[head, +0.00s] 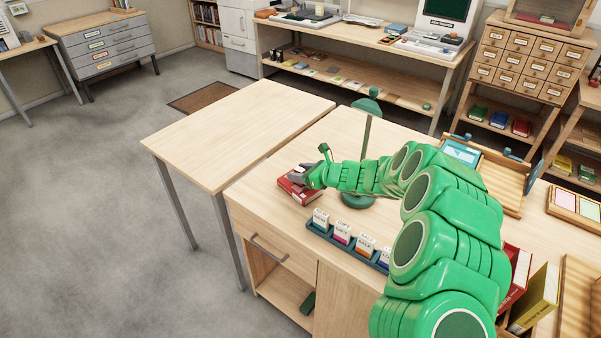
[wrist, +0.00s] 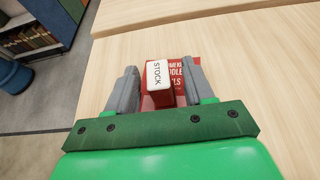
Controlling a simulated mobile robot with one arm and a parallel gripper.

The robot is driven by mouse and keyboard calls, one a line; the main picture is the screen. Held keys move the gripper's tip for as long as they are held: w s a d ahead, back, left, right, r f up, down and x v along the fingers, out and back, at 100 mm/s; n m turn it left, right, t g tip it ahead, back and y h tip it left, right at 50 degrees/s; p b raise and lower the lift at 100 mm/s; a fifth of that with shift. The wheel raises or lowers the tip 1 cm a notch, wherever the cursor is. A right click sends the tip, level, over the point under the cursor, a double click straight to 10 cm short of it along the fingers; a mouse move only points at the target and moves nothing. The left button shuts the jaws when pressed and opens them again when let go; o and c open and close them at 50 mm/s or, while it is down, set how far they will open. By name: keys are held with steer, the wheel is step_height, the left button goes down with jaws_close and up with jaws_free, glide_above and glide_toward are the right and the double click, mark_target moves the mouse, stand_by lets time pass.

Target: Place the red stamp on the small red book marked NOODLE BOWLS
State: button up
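The red stamp (wrist: 158,82) has a white top reading STOCK and sits between my gripper's fingers. The small red book (wrist: 183,98) lies flat beneath it, its white title partly covered; letters ending DLE and LS show. The book also shows in the head view (head: 299,193) near the left edge of the desk. My gripper (wrist: 158,78) is over the book with its fingers on both sides of the stamp. Part of the book shows between the stamp and the right finger, so the fingers look open. The stamp's underside is hidden, but it appears to stand on the book.
A teal rack (head: 317,228) with several labelled stamps stands along the desk's front edge. A green post on a round base (head: 357,201) stands close behind my gripper. A bare table (head: 235,128) adjoins at the left. Upright books (head: 537,297) stand at the right.

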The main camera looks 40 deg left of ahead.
steer(key=shift+r, duration=0.15)
steer(key=shift+d+r, duration=0.1)
steer(key=shift+d, duration=0.05)
steer(key=v, duration=1.1)
steer(key=shift+d, duration=0.35)
steer(key=shift+r, duration=0.15)
